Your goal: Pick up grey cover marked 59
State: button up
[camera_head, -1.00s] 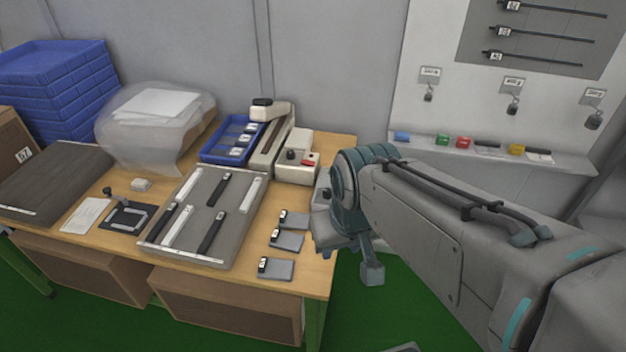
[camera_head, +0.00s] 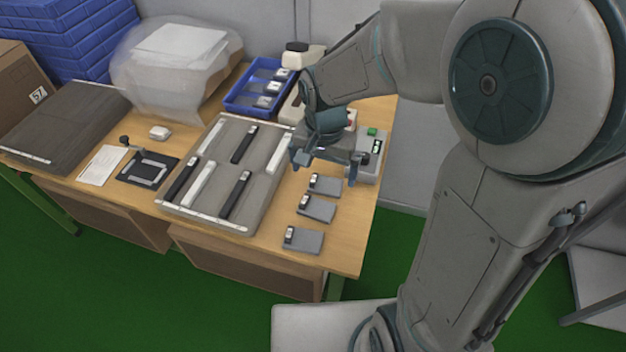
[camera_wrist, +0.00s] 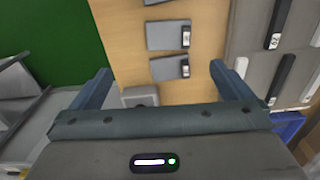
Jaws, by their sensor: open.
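Three flat grey covers, each with a small dark clip and white label, lie in a row near the table's right edge: the far cover (camera_head: 327,186), the middle cover (camera_head: 317,209) and the near cover (camera_head: 303,241). Their numbers are too small to read, so I cannot tell which is 59. My gripper (camera_head: 328,170) is open and empty, pointing down above the far end of the row. In the wrist view two covers (camera_wrist: 163,35) (camera_wrist: 164,69) show whole beyond my open fingers (camera_wrist: 160,82), with a third cut off at the top edge.
A grey tray (camera_head: 215,211) with black and white bars lies left of the covers. A blue bin (camera_head: 236,103) and a device with a green button (camera_head: 368,170) stand behind. A black fixture (camera_head: 145,170) lies farther left. Bare wood surrounds the covers.

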jog(key=a+f, duration=0.2)
send_over(316, 209)
jog(key=shift+m, duration=0.3)
jog(key=f, duration=0.8)
jog(key=shift+s+a+f, duration=0.15)
jog(key=shift+s+a, duration=0.1)
jog(key=shift+w+d+f, duration=0.15)
jog(key=shift+f, duration=1.2)
jog(key=shift+w+d+f, duration=0.1)
jog(key=shift+f, duration=1.25)
jog(key=c, duration=0.9)
